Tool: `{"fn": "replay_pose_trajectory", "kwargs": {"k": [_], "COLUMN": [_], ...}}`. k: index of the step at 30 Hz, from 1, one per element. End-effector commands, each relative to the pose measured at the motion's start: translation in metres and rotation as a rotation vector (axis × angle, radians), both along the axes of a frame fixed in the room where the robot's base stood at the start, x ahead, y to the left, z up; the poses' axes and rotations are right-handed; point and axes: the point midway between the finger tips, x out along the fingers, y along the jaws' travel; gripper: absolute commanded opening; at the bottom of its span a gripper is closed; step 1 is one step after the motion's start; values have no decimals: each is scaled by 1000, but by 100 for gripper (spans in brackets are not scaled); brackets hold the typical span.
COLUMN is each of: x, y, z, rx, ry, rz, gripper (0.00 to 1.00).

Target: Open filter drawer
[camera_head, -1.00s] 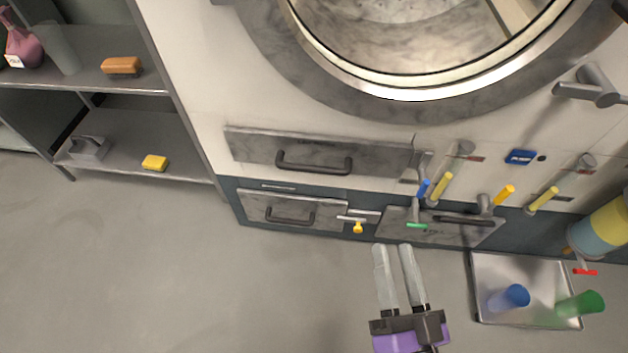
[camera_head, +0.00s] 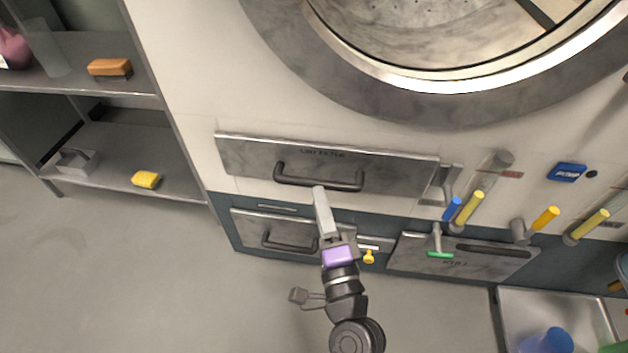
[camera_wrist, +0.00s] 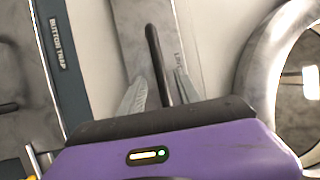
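The filter drawer (camera_head: 240,155) is a wide grey panel below the round door, with lettering that seems to read lint filter. It looks shut. Its dark bar handle (camera_head: 318,180) also shows in the wrist view (camera_wrist: 156,60). My gripper (camera_head: 319,192) is at the handle in the head view. In the wrist view my gripper (camera_wrist: 162,82) is open, with one finger on each side of the handle bar and gaps visible. A metal latch-like piece (camera_head: 447,183) sits at the drawer's right end.
A lower drawer (camera_head: 245,228) with its own handle is below, and a wider panel (camera_head: 410,255) to its right. Several coloured valve levers, such as a yellow one (camera_head: 471,206), stick out at right. A metal tray (camera_head: 510,300) is on the floor. Shelves (camera_head: 125,90) stand left.

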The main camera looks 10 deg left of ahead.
Motion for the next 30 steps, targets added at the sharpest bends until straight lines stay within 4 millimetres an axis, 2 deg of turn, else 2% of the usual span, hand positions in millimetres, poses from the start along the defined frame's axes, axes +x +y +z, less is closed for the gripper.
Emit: {"fn": "replay_pose_trajectory", "kwargs": {"k": [3,9,14,22,28,30], "x": [19,41,49,49,49,49], "y": [7,16,19,19,19,19], "z": [6,9,10,10,10,9], "rx": [0,-1,-1,-2,-2,-2], "ry": [-3,-3,-2,-2,-2,-2], "rz": [0,0,0,0,0,0], "gripper": [40,40,40,40,0,0]}}
